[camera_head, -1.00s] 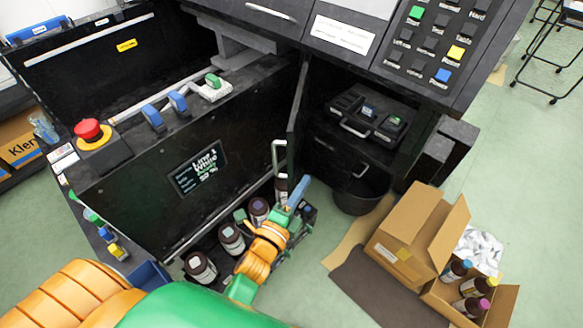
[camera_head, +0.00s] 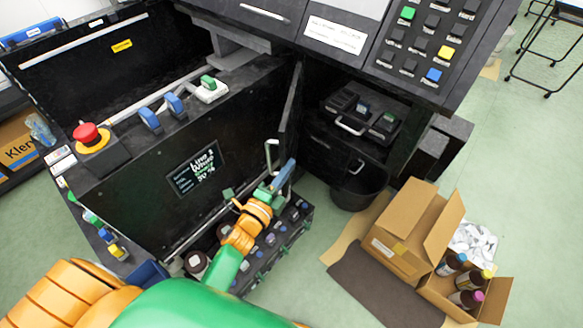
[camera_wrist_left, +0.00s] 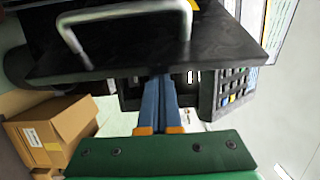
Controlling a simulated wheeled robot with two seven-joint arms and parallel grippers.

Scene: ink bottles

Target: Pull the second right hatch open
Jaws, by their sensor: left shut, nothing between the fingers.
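The second right hatch (camera_head: 290,110) is a dark panel standing swung out from the black machine, seen nearly edge-on in the head view. Its pale handle (camera_head: 271,155) shows on its left face.
Behind the hatch is an open compartment with a dark unit (camera_head: 365,122). A dark bin (camera_head: 360,193) stands below. Dark bottles in a rack (camera_head: 285,240) lie beside my arm. Cardboard boxes (camera_head: 410,230) stand at the right. Green floor is free farther right.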

